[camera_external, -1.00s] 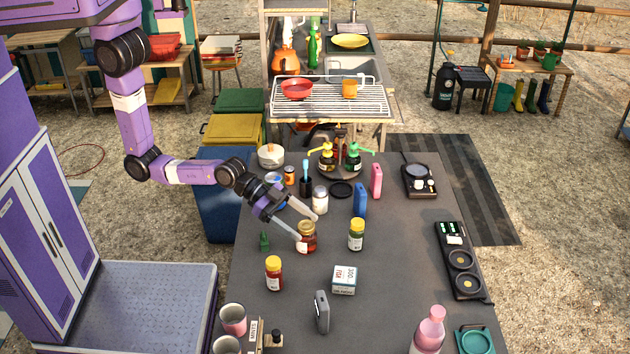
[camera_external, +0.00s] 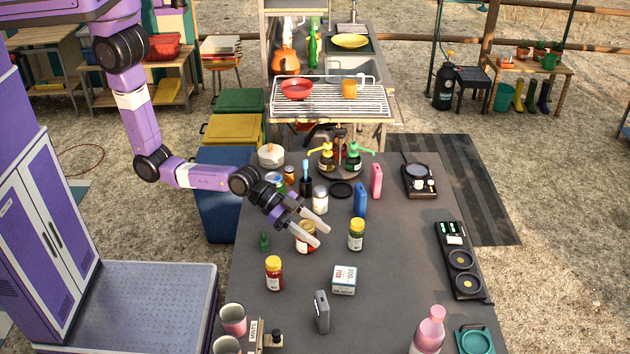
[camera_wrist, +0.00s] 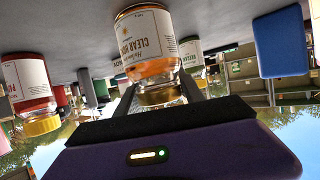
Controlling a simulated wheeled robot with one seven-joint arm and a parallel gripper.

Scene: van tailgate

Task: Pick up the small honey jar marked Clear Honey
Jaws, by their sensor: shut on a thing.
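The small honey jar (camera_wrist: 146,45) shows upside down in the wrist view, with amber contents, a gold lid and a white label reading Clear Honey. In the external view the jar (camera_external: 305,246) is at the middle of the dark table, partly covered by a finger. My gripper (camera_external: 322,236) reaches over it from the left. In the wrist view my gripper (camera_wrist: 158,92) has one finger on each side of the jar, shut on it at the lid end. I cannot tell whether its base touches the table.
A red jar with a yellow lid (camera_external: 273,275) stands in front to the left, and a yellow-lidded jar (camera_external: 356,236) close to the right. A small white box (camera_external: 344,280) lies in front. A white-labelled bottle (camera_external: 320,199) and a blue block (camera_external: 360,199) stand behind.

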